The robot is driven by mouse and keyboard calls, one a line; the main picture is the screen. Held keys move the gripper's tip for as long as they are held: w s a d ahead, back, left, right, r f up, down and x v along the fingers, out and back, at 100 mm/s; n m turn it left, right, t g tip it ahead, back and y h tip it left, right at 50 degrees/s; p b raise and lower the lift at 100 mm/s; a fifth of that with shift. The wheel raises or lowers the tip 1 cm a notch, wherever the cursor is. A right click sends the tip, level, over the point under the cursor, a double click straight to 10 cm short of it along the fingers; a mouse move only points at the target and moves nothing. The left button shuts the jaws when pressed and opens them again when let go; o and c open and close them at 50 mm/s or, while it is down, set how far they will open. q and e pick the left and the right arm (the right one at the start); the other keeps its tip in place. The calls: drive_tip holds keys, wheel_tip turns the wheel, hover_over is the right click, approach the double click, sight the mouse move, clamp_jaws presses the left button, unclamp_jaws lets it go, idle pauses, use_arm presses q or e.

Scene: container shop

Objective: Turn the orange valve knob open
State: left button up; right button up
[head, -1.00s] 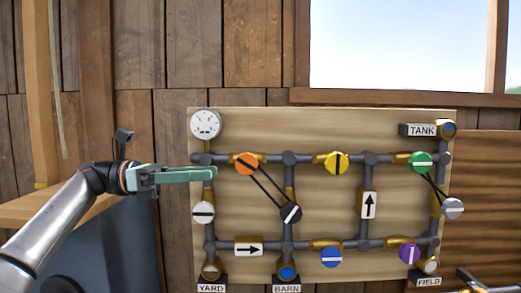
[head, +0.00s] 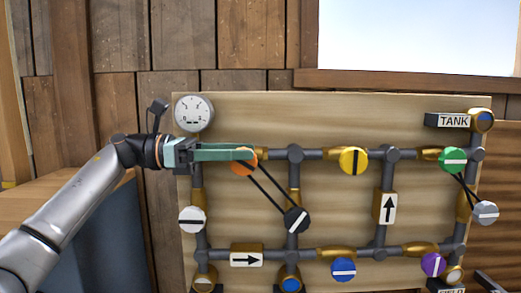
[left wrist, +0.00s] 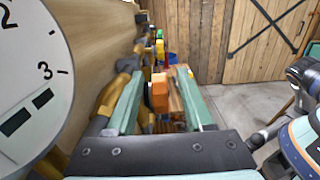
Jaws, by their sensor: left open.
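The orange valve knob (head: 242,167) is at the upper left of the pipe board, partly covered by my left gripper in the head view. My left gripper (head: 252,153) reaches in from the left at the knob's height. In the left wrist view the orange knob (left wrist: 160,92) shows between the tips of the two spread green fingers (left wrist: 158,100), with gaps on both sides. The gripper is open and does not visibly touch the knob. The knob's mark is hidden. My right gripper is not identifiable in either view.
Two black rods link the orange knob to a black knob (head: 296,220) below. A white gauge (head: 194,112) sits just above my left gripper. A yellow knob (head: 353,160) and a white knob (head: 192,219) are nearby. The wooden board (head: 330,108) stands against a plank wall.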

sight(260, 151)
use_arm(q)
drive_tip(key=shift+d, duration=2.05)
drive_tip(key=shift+c, duration=0.3)
clamp_jaws()
